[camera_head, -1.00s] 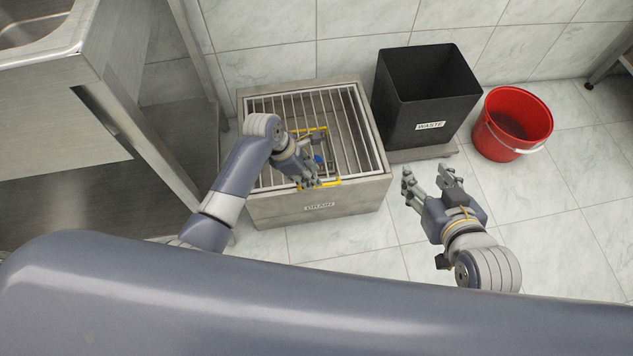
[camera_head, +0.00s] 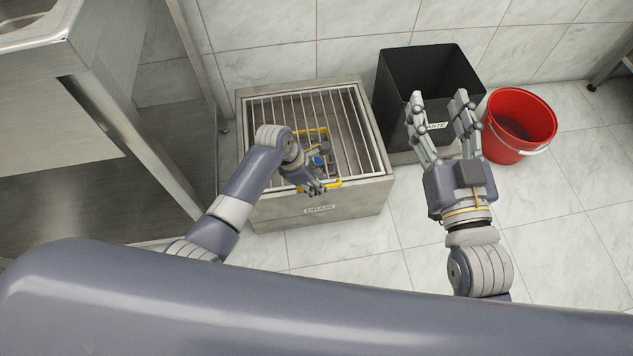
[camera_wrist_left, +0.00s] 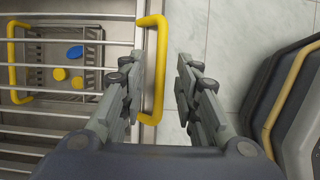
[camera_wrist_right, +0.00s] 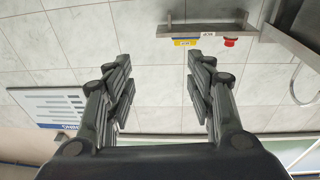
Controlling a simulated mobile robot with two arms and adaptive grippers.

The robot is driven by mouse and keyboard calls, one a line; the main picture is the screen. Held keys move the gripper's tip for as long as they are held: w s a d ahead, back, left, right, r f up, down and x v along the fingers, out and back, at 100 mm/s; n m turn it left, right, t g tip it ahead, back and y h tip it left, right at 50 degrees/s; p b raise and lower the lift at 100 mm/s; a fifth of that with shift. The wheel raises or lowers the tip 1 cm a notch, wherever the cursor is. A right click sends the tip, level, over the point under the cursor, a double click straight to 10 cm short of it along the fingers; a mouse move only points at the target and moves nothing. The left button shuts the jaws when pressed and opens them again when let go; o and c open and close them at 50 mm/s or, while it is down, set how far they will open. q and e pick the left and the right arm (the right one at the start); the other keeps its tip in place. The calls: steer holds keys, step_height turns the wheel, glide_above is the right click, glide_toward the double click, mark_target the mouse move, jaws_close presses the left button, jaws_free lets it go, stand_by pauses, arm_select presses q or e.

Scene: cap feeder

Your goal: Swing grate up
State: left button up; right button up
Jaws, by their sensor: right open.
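The barred metal grate (camera_head: 350,120) lies flat over the steel drain box (camera_head: 270,215). It has a yellow handle (camera_head: 334,184) at its near edge and another yellow handle (camera_head: 312,131) farther back. My left gripper (camera_head: 318,187) is at the near handle. In the left wrist view its fingers are open and apart, with the bar of the yellow handle (camera_wrist_left: 160,60) between them; contact cannot be told. My right gripper (camera_head: 439,102) is open and empty, raised in front of the waste bin. Its spread fingers also show in the right wrist view (camera_wrist_right: 158,85).
Under the grate is a grey basket (camera_wrist_left: 92,45) with a blue cap (camera_wrist_left: 75,53) and yellow caps (camera_wrist_left: 60,74). A black waste bin (camera_head: 395,75) and a red bucket (camera_head: 520,120) stand to the right. A steel sink table (camera_head: 90,100) is at left.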

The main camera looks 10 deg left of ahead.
arm_select(q)
jaws_close()
steer(key=shift+r, duration=0.1)
